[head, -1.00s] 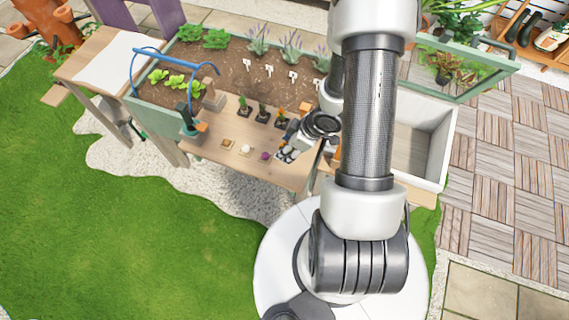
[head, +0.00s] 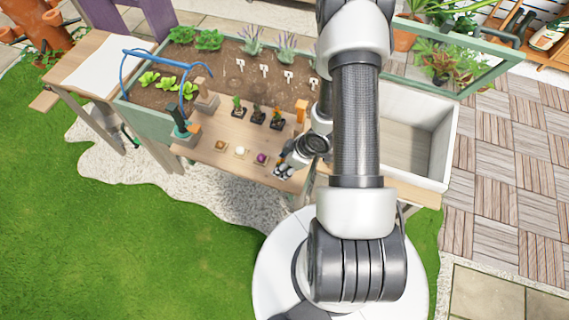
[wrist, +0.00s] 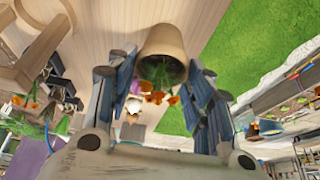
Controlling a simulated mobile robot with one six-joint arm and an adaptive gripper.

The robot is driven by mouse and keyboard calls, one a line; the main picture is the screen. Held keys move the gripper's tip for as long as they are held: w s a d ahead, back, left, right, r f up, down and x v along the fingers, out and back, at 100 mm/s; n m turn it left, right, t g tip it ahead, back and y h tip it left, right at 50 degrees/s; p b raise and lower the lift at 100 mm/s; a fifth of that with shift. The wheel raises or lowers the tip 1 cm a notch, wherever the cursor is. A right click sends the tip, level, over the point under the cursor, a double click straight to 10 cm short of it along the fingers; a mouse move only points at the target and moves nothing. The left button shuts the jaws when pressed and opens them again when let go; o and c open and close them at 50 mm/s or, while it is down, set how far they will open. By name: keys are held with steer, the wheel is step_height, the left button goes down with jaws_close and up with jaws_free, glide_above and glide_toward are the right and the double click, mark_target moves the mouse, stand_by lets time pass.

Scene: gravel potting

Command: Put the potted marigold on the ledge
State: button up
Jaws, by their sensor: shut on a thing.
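The potted marigold, a terracotta pot (wrist: 165,45) with green leaves and orange flowers (wrist: 157,98), is between my gripper's fingers in the wrist view, where it appears rim-down. My gripper (wrist: 160,85) is shut on it. In the head view my gripper (head: 283,171) is over the front right of the wooden bench (head: 215,162), and I cannot make out the pot there. A pale wooden strip (head: 410,190) runs in front of the white box at right; I cannot tell for sure whether this is the ledge.
Several small black-potted seedlings (head: 257,116) stand on the bench behind my gripper. An upright wooden block (head: 302,111) stands by the planter (head: 152,122). The white box (head: 405,145) at right looks empty.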

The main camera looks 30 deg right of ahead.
steer(key=shift+f, duration=0.15)
steer(key=o, duration=1.1)
steer(key=shift+r, duration=0.3)
steer(key=d+r+m+h+p, duration=0.2)
steer(key=d+r+h+p, duration=0.1)
steer(key=r, duration=1.3)
steer(key=d+r+m+h+p, duration=0.2)
steer(key=d+r+h+p, duration=0.15)
steer(key=r, duration=1.25)
steer(key=s+a+r+m+y, duration=0.1)
steer(key=s+a+r, duration=0.3)
steer(key=a, duration=0.1)
steer(key=s+a+r+m+y, duration=0.1)
steer(key=s+a+r, duration=0.3)
steer(key=a+r, duration=0.1)
steer(key=s+a+r+m+y+b, duration=0.1)
steer(key=s+a+r, duration=0.3)
steer(key=a, duration=0.3)
steer(key=shift+s+r+m+t+y, duration=0.3)
steer(key=shift+s+r+t, duration=0.1)
steer(key=shift+s, duration=0.2)
